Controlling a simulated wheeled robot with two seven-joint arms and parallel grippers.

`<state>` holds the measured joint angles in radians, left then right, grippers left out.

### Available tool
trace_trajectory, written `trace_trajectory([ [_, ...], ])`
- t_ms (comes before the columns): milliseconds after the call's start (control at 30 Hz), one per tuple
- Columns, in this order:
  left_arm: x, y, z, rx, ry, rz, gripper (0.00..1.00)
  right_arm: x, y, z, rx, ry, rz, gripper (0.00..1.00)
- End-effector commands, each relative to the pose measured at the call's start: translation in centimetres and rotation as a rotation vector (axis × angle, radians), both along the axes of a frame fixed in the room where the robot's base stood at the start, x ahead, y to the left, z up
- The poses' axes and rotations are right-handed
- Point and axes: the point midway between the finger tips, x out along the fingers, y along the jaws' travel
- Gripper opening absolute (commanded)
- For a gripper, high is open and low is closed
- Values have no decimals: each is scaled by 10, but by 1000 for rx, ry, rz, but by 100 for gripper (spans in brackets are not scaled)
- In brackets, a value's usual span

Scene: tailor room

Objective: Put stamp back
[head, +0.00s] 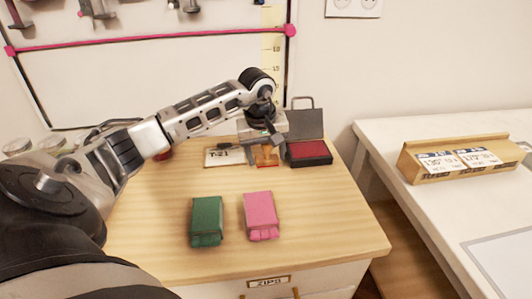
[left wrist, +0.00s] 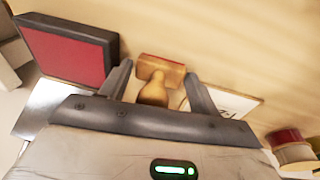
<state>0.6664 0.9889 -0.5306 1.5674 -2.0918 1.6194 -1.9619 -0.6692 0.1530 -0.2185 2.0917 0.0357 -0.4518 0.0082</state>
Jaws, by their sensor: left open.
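The stamp has a wooden knob handle and a reddish-brown block base. In the left wrist view the stamp (left wrist: 154,90) lies between the two spread fingers of my left gripper (left wrist: 158,69), its handle pointing toward the palm. In the head view the stamp (head: 267,158) shows as an orange-brown patch, partly hidden by my left gripper (head: 262,153). The gripper is open, low over the back of the wooden table. I cannot tell whether a finger touches the stamp. My right gripper is not in view.
An open ink pad (head: 308,151) with a red surface stands just right of the stamp. A white card (head: 222,157) lies to its left. The table's front right is clear.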

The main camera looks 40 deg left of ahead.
Motion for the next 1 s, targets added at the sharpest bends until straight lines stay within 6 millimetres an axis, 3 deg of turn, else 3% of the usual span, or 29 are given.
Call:
trace_trajectory([
  [167, -1, 0, 13, 1, -3, 0, 62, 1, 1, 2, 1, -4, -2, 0],
  [633, -16, -2, 104, 0, -4, 0, 62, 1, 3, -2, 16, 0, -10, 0],
  [800, -19, -2, 119, 1, -1, 1, 62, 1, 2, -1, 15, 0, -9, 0],
  [1000, -20, -2, 121, 0, 0, 1, 62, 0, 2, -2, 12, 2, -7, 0],
])
